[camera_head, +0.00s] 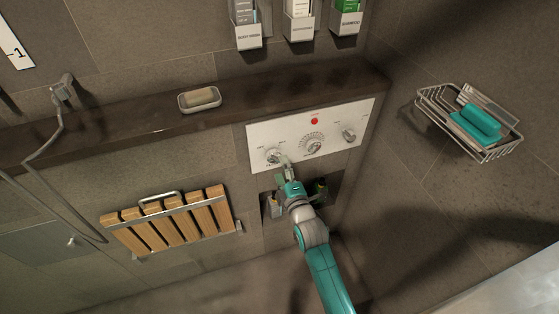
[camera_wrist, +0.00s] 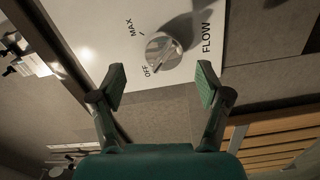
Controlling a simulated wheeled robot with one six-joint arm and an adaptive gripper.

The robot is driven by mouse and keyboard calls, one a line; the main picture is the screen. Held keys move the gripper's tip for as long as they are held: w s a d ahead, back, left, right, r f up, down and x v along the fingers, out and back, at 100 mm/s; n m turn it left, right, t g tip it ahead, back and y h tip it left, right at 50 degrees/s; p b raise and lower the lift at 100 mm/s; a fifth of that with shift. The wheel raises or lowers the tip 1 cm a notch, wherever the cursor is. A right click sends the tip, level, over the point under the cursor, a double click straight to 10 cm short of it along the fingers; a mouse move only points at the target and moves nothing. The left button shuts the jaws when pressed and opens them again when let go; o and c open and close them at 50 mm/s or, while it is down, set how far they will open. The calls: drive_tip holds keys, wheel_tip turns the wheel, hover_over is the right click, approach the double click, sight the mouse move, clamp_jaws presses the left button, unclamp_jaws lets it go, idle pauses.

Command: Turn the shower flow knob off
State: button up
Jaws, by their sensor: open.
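The flow knob (camera_wrist: 163,49) is a round metallic knob on a white panel, with FLOW, OFF and MAX printed around it in the wrist view. Its ridge runs roughly from near the OFF mark up to the right; I cannot tell which end is the pointer. In the head view it is the left knob (camera_head: 272,155) on the control panel (camera_head: 257,133). My gripper (camera_wrist: 162,82) is open and empty, with its fingers just below the knob in the wrist view and apart from it. In the head view my gripper (camera_head: 285,163) partly overlaps the knob's lower right side.
The panel also carries a central dial (camera_head: 314,146), a right knob (camera_head: 348,134) and a red button (camera_head: 314,121). A niche with small bottles (camera_head: 320,188) lies below. A slatted wooden seat (camera_head: 170,220) is at the left. A soap dish (camera_head: 200,99) sits on the ledge.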

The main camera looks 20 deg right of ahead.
drive_tip(key=s, duration=0.7)
drive_tip(key=shift+s, duration=0.3)
drive_tip(key=shift+r, duration=0.1)
drive_tip(key=s+f+m+g, duration=0.15)
drive_tip(key=s+m, duration=0.25)
drive_tip(key=s, duration=0.6)
drive_tip(key=s+f+m, duration=0.3)
drive_tip(key=s, duration=0.7)
drive_tip(key=s+r+m, duration=0.3)
drive_tip(key=s+m, duration=0.1)
drive_tip(key=s, duration=0.6)
drive_tip(key=s+r+m+g, duration=0.1)
drive_tip(key=s+r+m, duration=0.2)
drive_tip(key=s, duration=0.7)
drive_tip(key=shift+s+a+r+m, duration=0.2)
drive_tip(key=shift+s+r+m, duration=0.15)
drive_tip(key=shift+m, duration=0.65)
